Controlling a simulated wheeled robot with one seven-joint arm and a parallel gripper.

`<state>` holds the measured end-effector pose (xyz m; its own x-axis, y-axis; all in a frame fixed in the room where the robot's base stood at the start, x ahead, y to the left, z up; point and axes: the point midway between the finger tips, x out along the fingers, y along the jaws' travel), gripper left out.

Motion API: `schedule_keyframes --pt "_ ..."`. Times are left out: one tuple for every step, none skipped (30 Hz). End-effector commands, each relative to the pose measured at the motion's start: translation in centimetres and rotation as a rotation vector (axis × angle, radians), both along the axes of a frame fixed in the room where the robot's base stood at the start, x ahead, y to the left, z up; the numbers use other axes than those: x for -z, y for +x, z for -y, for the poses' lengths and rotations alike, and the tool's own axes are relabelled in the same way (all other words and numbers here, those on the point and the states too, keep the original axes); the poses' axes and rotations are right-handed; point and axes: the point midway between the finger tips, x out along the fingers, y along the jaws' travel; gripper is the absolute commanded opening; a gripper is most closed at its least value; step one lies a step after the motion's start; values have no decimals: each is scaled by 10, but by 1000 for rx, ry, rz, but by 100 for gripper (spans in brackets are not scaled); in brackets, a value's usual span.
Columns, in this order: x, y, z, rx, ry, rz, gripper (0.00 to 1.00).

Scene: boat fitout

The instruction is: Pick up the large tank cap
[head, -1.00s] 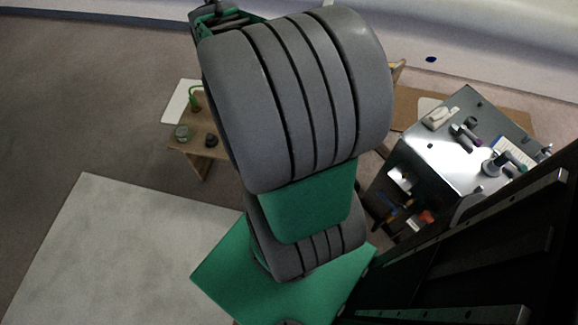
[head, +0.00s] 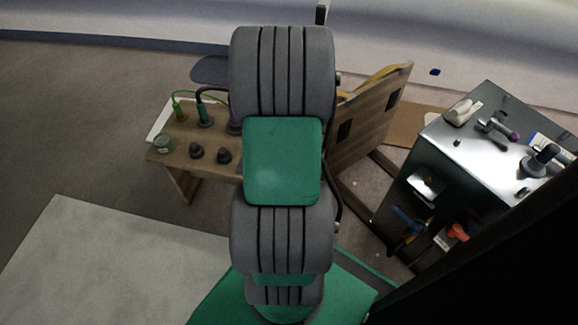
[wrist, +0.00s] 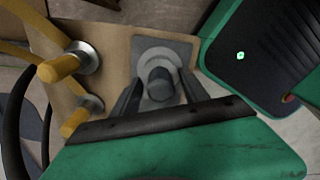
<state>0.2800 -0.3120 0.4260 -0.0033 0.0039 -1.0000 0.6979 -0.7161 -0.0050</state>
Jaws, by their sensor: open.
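In the wrist view, a dark round cap (wrist: 160,88) with a raised grip sits on a round grey collar on a square grey plate (wrist: 146,47). It looks like the large tank cap, though its size is hard to judge. My gripper (wrist: 160,80) is open, with one finger on each side of the cap. I cannot tell whether the fingers touch it. In the head view my arm hides the gripper and this cap.
Two yellow handles (wrist: 59,68) on metal flanges stand left of the cap on a wooden board. A low wooden bench (head: 180,158) holds dark knobs (head: 224,156), a jar (head: 163,143) and cables. A wooden panel (head: 372,120) and a metal-topped cabinet (head: 490,150) stand right.

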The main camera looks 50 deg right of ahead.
Motion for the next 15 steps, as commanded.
schedule_keyframes --pt "-1 0 0 0 -1 1 52" --pt "-1 0 0 0 -1 1 52" --pt "-2 0 0 0 -1 1 52" --pt "-2 0 0 0 -1 1 52" --pt "-2 0 0 0 -1 1 51" --pt "-2 0 0 0 -1 1 48" --pt "-2 0 0 0 -1 1 46" --pt "-2 0 0 0 -1 1 43" --pt "-2 0 0 0 -1 1 40" --pt "-2 0 0 0 -1 1 38" --pt "-2 0 0 0 -1 1 35" --pt "-2 0 0 0 -1 1 32" --pt "-2 0 0 0 -1 1 29" --pt "-2 0 0 0 -1 1 27" --pt "-2 0 0 0 -1 1 24"
